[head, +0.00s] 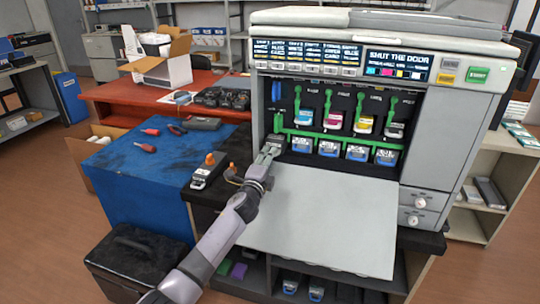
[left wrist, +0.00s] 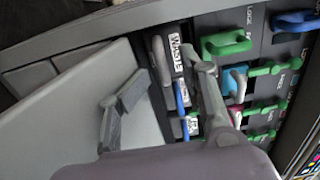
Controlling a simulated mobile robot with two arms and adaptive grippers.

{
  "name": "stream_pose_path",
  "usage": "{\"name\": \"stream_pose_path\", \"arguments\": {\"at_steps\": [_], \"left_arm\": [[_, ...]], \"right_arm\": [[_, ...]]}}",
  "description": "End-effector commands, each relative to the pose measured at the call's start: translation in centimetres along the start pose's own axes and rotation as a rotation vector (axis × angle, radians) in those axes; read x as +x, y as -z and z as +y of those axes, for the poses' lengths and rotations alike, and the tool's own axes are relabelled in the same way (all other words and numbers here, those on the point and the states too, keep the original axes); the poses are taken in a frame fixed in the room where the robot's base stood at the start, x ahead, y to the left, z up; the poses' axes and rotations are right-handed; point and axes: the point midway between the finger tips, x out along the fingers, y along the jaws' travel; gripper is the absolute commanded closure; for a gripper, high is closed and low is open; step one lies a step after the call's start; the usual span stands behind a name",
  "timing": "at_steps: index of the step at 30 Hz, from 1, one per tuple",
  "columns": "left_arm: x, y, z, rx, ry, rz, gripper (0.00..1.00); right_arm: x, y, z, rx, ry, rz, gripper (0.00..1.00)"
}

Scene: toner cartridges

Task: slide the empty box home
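The empty box appears to be the grey box labelled "WASTE" (left wrist: 177,50) in the left wrist view, in the printer's end slot. In the head view it sits at the far left of the bay (head: 274,140), partly hidden by my gripper; I cannot tell how deep it sits. My left gripper (head: 268,157) is at its front. In the left wrist view the gripper's two fingers (left wrist: 163,78) are spread apart, with the box's front between and beyond them. I cannot tell whether they touch it. My right gripper is in neither view.
The printer's front door (head: 320,220) hangs open below the bay. Several cartridges with green levers (head: 333,115) fill the bay. The display (head: 398,65) reads "SHUT THE DOOR".

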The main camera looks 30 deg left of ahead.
Motion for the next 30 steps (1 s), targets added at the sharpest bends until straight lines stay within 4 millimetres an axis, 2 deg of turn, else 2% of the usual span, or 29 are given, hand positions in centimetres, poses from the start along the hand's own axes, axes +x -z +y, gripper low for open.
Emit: {"name": "stream_pose_path", "arguments": {"at_steps": [1, 21, 30], "left_arm": [[-0.5, -0.1, 1.1, 0.001, -0.019, -0.003, 0.5], [-3.7, -0.1, 0.5, 0.001, -0.009, -0.002, 0.5], [-4.1, -0.1, 0.3, 0.001, -0.005, -0.002, 0.5]], "right_arm": [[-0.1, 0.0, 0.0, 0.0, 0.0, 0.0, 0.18], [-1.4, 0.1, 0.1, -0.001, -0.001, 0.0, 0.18], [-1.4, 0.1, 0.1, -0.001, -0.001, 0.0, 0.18]]}}
